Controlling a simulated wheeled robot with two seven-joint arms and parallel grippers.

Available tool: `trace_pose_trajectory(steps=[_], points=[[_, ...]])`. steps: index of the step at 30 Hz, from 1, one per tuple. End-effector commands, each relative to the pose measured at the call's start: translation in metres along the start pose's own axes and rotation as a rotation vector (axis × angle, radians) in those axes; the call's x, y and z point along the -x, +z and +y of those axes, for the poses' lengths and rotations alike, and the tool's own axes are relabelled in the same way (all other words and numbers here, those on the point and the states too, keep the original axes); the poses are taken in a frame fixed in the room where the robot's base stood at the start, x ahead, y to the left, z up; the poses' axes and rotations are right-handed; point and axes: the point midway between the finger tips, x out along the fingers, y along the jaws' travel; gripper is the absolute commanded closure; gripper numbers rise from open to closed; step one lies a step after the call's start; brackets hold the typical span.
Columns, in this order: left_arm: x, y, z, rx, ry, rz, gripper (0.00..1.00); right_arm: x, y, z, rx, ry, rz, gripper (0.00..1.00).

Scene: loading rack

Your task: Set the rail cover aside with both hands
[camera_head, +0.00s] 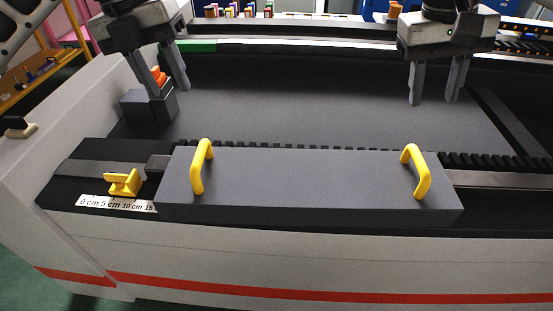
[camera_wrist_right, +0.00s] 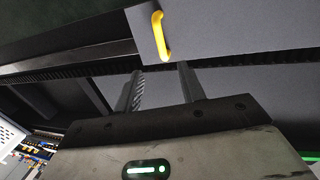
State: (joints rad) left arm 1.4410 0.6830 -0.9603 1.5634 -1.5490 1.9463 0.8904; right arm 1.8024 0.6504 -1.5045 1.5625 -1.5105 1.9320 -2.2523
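The rail cover (camera_head: 300,180) is a long grey box lying over the rail at the front of the machine. It has a yellow left handle (camera_head: 202,167) and a yellow right handle (camera_head: 416,172). My left gripper (camera_head: 168,92) is open above the grey bed, behind and left of the left handle, with its fingers in front of a small dark block. My right gripper (camera_head: 434,102) is open and empty, above the bed behind the right handle. The right wrist view shows the right handle (camera_wrist_right: 160,36) beyond its two spread fingers (camera_wrist_right: 158,85).
A small grey block (camera_head: 135,104) with an orange part stands at the bed's left end. A yellow clamp (camera_head: 123,183) and a centimetre scale (camera_head: 115,203) sit left of the cover. A black toothed strip (camera_head: 480,160) runs behind it. The middle of the bed (camera_head: 300,105) is clear.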

Motion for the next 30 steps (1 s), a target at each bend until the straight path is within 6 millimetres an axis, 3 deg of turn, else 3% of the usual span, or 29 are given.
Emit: trace_pose_trajectory(steps=[9, 14, 30], points=[[0.000, -0.001, 0.003, 0.007, 0.000, -0.001, 0.62, 0.000, -0.001, -0.002, 0.006, 0.000, 0.001, 0.60], [-0.011, -0.001, 0.003, 0.008, 0.002, 0.001, 0.62, -0.010, -0.001, -0.002, 0.005, 0.000, 0.000, 0.60], [-0.113, -0.002, 0.003, 0.007, 0.001, 0.003, 0.62, -0.113, -0.001, -0.002, 0.005, 0.001, -0.002, 0.60]])
